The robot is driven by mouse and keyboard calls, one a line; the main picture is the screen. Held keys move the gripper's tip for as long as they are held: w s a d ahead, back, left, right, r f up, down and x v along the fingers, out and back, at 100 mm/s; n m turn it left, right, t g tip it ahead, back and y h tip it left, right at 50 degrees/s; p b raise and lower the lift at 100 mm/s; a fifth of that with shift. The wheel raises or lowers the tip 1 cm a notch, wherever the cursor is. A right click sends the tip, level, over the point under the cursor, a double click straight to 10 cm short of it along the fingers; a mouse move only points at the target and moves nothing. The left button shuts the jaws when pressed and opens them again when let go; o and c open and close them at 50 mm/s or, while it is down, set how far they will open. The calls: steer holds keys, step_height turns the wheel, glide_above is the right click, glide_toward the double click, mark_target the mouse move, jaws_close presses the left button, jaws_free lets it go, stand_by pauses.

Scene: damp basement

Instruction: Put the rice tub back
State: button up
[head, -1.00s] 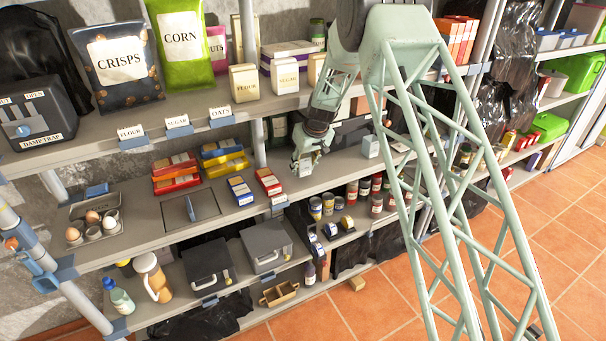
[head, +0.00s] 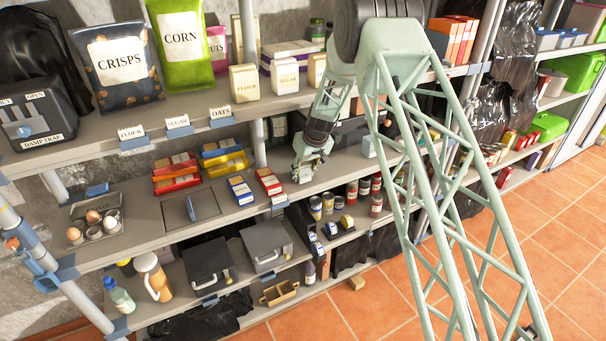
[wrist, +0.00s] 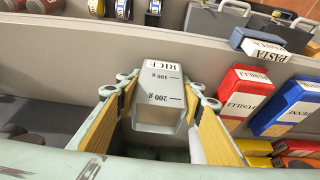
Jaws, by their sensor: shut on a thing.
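The rice tub (wrist: 160,88) is a pale grey tub marked RICE, with 100 g and 200 g lines on it. In the wrist view it sits between the two wood-coloured pads of my gripper (wrist: 155,112), which is shut on it. In the head view my gripper (head: 303,176) is over the middle shelf (head: 335,172), right of the red pasta box. The tub is hard to make out there. I cannot tell whether it touches the shelf. A PASTA label (wrist: 264,46) shows at the shelf edge in the wrist view.
A red fusilli box (wrist: 244,93) and a blue penne box (wrist: 287,106) stand close to the right of my gripper in the wrist view. A small pale block (head: 369,147) stands farther right on the shelf. Cans (head: 315,207) stand below. The upper shelf (head: 190,112) hangs above.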

steer(key=shift+f, duration=0.1)
steer(key=o, duration=1)
steer(key=shift+o, duration=0.2)
steer(key=shift+r, duration=0.25)
steer(key=v, duration=1.1)
steer(key=shift+s+r+b, duration=0.15)
steer(key=shift+r+b, duration=0.15)
steer(key=shift+b, duration=0.15)
steer(key=shift+d, duration=0.15)
